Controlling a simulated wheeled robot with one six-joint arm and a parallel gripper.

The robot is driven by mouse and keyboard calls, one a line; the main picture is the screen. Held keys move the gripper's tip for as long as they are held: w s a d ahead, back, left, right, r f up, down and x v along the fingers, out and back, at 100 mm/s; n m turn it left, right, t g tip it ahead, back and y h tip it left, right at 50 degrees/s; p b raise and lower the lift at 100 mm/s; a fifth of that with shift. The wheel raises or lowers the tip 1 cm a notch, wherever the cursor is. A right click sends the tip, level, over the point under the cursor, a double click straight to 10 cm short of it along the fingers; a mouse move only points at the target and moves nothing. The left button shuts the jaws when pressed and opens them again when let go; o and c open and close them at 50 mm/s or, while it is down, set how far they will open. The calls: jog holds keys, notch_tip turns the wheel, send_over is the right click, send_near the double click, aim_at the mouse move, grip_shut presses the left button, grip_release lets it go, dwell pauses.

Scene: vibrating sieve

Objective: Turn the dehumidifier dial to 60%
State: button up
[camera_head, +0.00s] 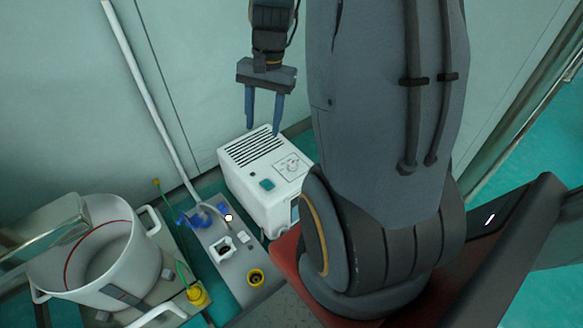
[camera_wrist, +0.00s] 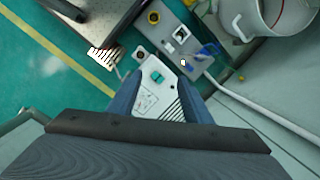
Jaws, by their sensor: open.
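The dehumidifier (camera_head: 247,188) is a white box with a slatted vent, a teal square and a printed panel on its top. It stands against the wall, left of my arm's base in the head view. The dial (camera_head: 293,166) seems to be the small round mark on the printed panel; its setting is too small to read. My gripper (camera_head: 263,128) is open and empty, fingers pointing down, above the vent end of the dehumidifier. In the wrist view the dehumidifier (camera_wrist: 152,76) shows between the fingers of my gripper (camera_wrist: 168,85), with its panel near the left finger.
A large white round vessel (camera_head: 92,250) stands at the left. A grey plate (camera_head: 236,265) with a white socket and a yellow-ringed part lies between it and the dehumidifier. A white pipe (camera_head: 150,95) slants along the wall.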

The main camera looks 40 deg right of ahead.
jog(key=w+d+f+m+y+b, duration=0.1)
jog(key=w+d+f+m+b, duration=0.3)
jog(key=f, duration=0.3)
jog(key=w+d+f+m+b, duration=0.1)
jog(key=d+f+m+b, duration=0.1)
jog(key=d+f+b, duration=0.4)
jog(key=m+t+y+b, duration=0.1)
jog(key=m+t+b, duration=0.1)
jog(key=m+b, duration=0.4)
send_near(292, 163)
jog(key=b+x, duration=0.2)
jog(key=x, duration=0.6)
jog(key=shift+d+f+b, duration=0.1)
jog(key=shift+b, duration=0.2)
jog(key=shift+n, duration=0.3)
jog(key=c, duration=1)
